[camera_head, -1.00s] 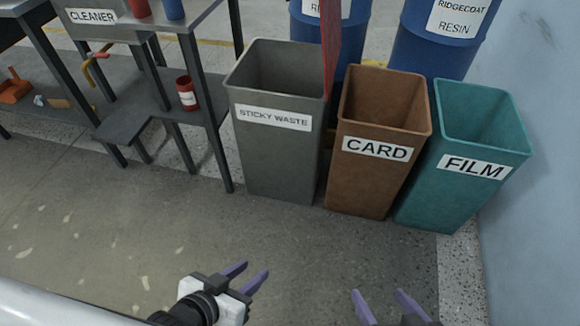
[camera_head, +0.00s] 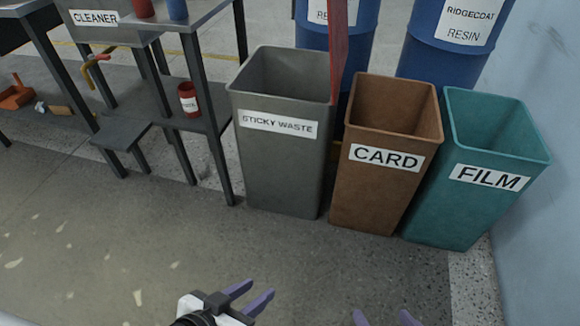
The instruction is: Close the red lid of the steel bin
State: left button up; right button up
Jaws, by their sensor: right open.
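The grey steel bin (camera_head: 275,165) labelled "STICKY WASTE" stands on the floor left of two other bins, its top open. Its red lid (camera_head: 337,50) stands upright, seen nearly edge-on, at the bin's right rim; its upper part runs out of the picture. My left gripper (camera_head: 254,296) is open and empty at the bottom middle, well short of the bin. My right gripper (camera_head: 384,319) is open and empty at the bottom edge, right of the left one; only its fingertips show. Neither gripper touches the bin or the lid.
A brown "CARD" bin (camera_head: 385,190) and a teal "FILM" bin (camera_head: 480,210) stand close on the right, beside a pale blue wall (camera_head: 545,190). Blue drums (camera_head: 435,55) stand behind. A dark metal bench (camera_head: 210,125) is close on the left. The floor in front is clear.

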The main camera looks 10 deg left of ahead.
aim_at(337, 10)
jog(key=k, duration=0.65)
jog(key=z, duration=0.85)
jog(key=i, duration=1.55)
jog(key=u, duration=0.35)
